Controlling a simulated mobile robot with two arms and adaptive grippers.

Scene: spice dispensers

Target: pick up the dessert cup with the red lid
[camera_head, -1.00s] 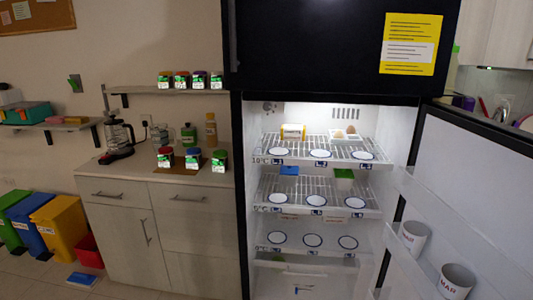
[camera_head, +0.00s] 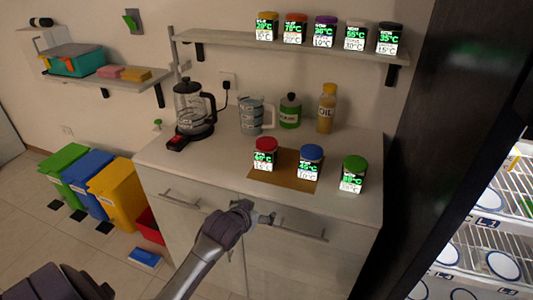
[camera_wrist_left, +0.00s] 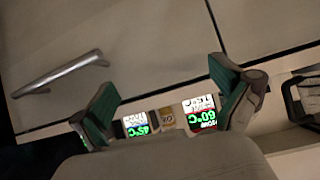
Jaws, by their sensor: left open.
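The dessert cup with the red lid (camera_head: 265,153) stands upright at the left of a brown mat (camera_head: 285,178) on the counter, its green-lit label facing me. A blue-lidded cup (camera_head: 311,161) and a green-lidded cup (camera_head: 354,173) stand to its right. My left gripper (camera_head: 253,212) is in front of the counter's front edge, below and apart from the red-lidded cup. In the left wrist view, its fingers (camera_wrist_left: 163,75) are spread with nothing between them. The red cup's label (camera_wrist_left: 200,112) and the blue cup's label (camera_wrist_left: 135,121) show beyond, partly hidden by the gripper. My right gripper is out of view.
A shelf (camera_head: 290,43) with several lidded cups hangs above. Drawer handles (camera_head: 292,227) jut out near my gripper. The open fridge (camera_head: 490,235) is at right.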

